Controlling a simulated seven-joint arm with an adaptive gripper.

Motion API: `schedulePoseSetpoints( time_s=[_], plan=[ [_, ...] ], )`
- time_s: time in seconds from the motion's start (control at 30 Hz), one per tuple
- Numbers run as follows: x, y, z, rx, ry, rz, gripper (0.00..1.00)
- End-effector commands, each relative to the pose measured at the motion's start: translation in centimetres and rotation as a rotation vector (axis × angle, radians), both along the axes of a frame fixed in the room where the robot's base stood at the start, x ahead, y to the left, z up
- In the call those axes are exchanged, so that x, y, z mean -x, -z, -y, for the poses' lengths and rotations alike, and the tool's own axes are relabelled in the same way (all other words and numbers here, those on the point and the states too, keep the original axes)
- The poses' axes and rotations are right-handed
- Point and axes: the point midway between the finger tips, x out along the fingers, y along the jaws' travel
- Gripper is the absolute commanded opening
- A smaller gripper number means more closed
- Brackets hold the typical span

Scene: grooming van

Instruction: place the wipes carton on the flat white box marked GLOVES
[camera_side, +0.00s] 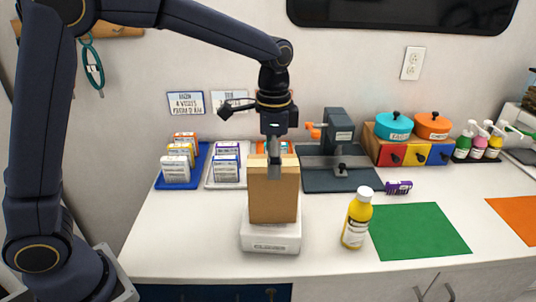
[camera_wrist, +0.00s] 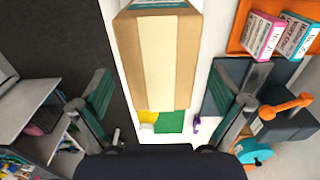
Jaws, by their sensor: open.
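The wipes carton (camera_side: 273,198) is a tall brown box with a pale tape strip. It stands upright on the flat white box (camera_side: 270,241), which has small print on its front. In the wrist view the carton (camera_wrist: 160,50) lies between the two fingers, with a visible gap on each side. My gripper (camera_side: 274,160) is open, pointing down at the carton's top; in the side view one finger overlaps the carton's upper part. The carton hides part of the white box's top.
A yellow bottle (camera_side: 357,217) stands to the right, beside a green mat (camera_side: 418,232). Behind are a blue tray (camera_side: 161,184) and a white tray (camera_side: 212,185) with small boxes, and a dark grey device (camera_side: 338,130). The left front counter is clear.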

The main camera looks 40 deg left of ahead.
Motion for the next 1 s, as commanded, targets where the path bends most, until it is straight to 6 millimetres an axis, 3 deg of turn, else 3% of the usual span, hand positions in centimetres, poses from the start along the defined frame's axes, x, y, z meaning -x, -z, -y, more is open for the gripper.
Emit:
schedulePoseSetpoints(
  time_s=[0.3, 0.63, 0.73, 0.83, 1.0],
  plan=[
    [-0.1, -7.2, 0.0, 0.0, 0.0, 0.006, 0.99],
    [0.8, -11.1, -0.7, 0.006, -0.032, 0.021, 0.99],
    [3.1, -12.0, -2.2, 0.022, -0.118, 0.073, 0.99],
    [6.9, -12.4, -4.3, 0.051, -0.256, 0.156, 0.99],
    [14.0, -10.8, -7.2, 0.114, -0.508, 0.31, 0.99]
  ],
)
